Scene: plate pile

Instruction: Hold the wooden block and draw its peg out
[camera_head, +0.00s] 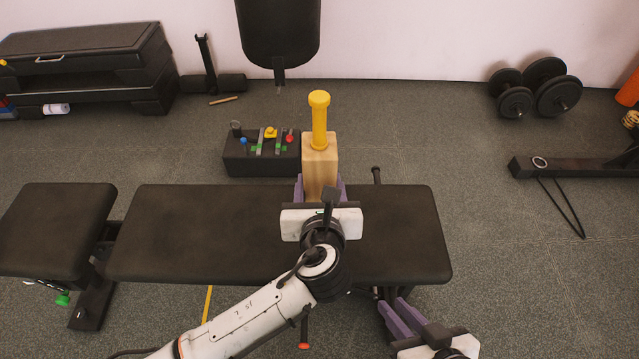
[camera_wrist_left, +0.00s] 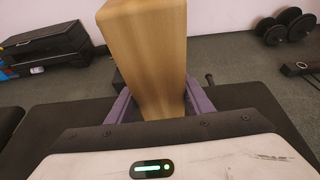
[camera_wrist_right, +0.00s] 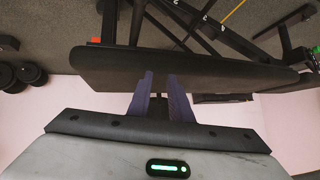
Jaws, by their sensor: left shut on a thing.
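The wooden block (camera_head: 320,172) stands upright above the black bench in the head view. A yellow peg (camera_head: 319,118) with a wide round head sticks up out of its top. My left gripper (camera_head: 320,190) is shut on the lower part of the block, its purple fingers on either side. The left wrist view shows the block (camera_wrist_left: 150,50) between those fingers; the peg is outside that view. My right gripper (camera_head: 394,316) is low at the bench's front right, away from the block. Its purple fingers (camera_wrist_right: 160,95) are a little apart with nothing held between them.
The black bench (camera_head: 190,230) lies under the block. A dark box with small coloured parts (camera_head: 255,160) stands on the floor behind it. Dumbbells (camera_head: 540,88) are at the back right. The air around the peg's head is clear.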

